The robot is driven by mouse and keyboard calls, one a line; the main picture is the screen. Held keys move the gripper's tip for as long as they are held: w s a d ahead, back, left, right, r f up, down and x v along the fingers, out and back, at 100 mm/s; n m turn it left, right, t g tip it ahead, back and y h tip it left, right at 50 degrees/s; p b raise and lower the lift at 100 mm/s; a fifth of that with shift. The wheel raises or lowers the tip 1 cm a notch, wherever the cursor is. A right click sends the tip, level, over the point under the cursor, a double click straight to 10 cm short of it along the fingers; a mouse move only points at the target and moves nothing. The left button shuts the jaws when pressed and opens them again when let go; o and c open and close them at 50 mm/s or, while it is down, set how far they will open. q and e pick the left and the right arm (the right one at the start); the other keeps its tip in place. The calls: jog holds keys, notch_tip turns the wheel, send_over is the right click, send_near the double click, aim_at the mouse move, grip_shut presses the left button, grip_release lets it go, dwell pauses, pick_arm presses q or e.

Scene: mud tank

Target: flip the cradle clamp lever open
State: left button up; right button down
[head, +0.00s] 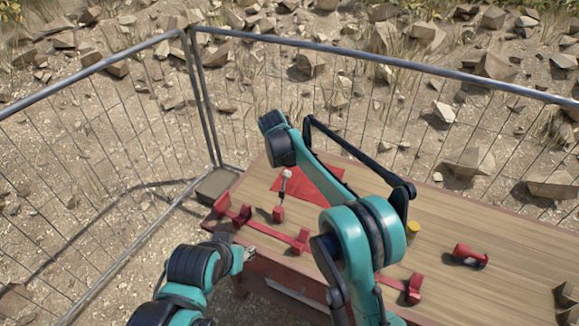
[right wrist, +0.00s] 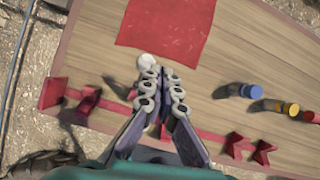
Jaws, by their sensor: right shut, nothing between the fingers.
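In the right wrist view the white knob (right wrist: 147,62) lies just beyond and left of the fingertips of my right gripper (right wrist: 161,75). That gripper is shut and empty; I cannot tell whether it touches the knob. It hides most of the stem. The red cradle rail (head: 268,231) runs along the table's front edge, behind the fingers in the wrist view. My left gripper (head: 247,254) is near the table's front left; its jaw state is unclear.
A red mat (head: 318,182) lies behind the lever. A yellow cylinder (head: 413,228) and a red tool (head: 469,254) are to the right. A blue cylinder (right wrist: 250,91) shows in the wrist view. Wire fence (head: 210,100) encloses the table's far side. The right tabletop is mostly clear.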

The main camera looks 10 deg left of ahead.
pick_arm(q)
jog(key=shift+w+a+r+p, duration=0.3)
jog(key=shift+w+r+p, duration=0.1)
jog(key=shift+p, duration=0.05)
pick_arm(e)
jog(key=w+r, duration=0.3)
jog(key=r, duration=0.2)
jog(key=shift+w+d+r, duration=0.15)
pick_arm(q)
jog(key=shift+s, duration=0.1)
pick_arm(e)
jog(key=s+d+r+m+b, duration=0.4)
jog(key=s+d+m+b, duration=0.2)
jog(key=s+d+m, duration=1.1)
pick_arm(q)
notch_tip(320, 180, down, 11)
jog(key=b, duration=0.5)
pick_arm(e)
jog(key=s+d+f+m, duration=0.3)
jog(key=s+f+m, duration=0.2)
jog(key=s, duration=0.3)
jog(key=s+d+f+m+t, duration=0.1)
jog(key=s+d+f+m, duration=0.3)
jog(key=s, duration=0.4)
jog(key=s+d+f+m+t+y, duration=0.1)
jog(key=s+d+f+m, duration=0.3)
jog(key=s+f+m, duration=0.2)
jog(key=shift+s+m, duration=1.05)
jog(key=shift+m, duration=0.05)
